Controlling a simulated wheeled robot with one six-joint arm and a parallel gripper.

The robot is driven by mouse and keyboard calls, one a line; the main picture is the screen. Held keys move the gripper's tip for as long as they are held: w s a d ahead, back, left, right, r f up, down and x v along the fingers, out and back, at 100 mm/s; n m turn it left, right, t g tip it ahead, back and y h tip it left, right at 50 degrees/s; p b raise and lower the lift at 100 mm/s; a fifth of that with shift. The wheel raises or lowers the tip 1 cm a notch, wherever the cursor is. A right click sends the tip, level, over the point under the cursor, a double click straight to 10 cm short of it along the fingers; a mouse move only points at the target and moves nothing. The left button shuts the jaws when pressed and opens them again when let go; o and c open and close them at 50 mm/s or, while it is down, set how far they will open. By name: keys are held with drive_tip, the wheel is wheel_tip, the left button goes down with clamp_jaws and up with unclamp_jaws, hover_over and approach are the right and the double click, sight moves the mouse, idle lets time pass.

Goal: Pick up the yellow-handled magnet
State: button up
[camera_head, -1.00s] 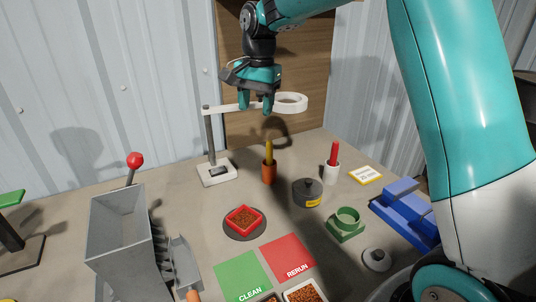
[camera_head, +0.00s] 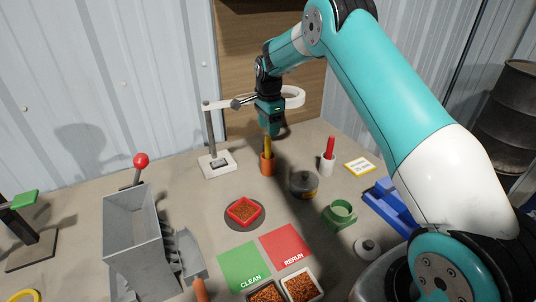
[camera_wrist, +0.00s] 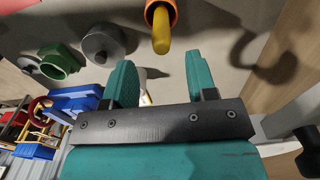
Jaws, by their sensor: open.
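The yellow-handled magnet (camera_head: 267,143) stands upright in an orange cup (camera_head: 267,166) at the back of the table, handle up. In the wrist view its yellow handle (camera_wrist: 161,32) points toward the space between the fingers, with the orange cup (camera_wrist: 152,10) behind it. My gripper (camera_head: 270,128) hangs just above the handle's top in the head view. In the wrist view my gripper (camera_wrist: 160,72) is open and empty, one teal finger on each side of the handle's line. The handle's tip is short of the fingers. The magnet's lower end is hidden in the cup.
A white ring stand (camera_head: 217,165) is left of the cup, its ring close behind my gripper. A dark lidded pot (camera_head: 303,185) and a white cup with a red handle (camera_head: 328,163) stand to the right. A grey hopper (camera_head: 132,232) is front left.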

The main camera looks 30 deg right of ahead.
sight(268, 140)
drive_tip(key=shift+w+a+f+p, duration=0.1)
drive_tip(key=shift+f+p, duration=1.4)
drive_tip(key=shift+f, duration=1.45)
clamp_jaws()
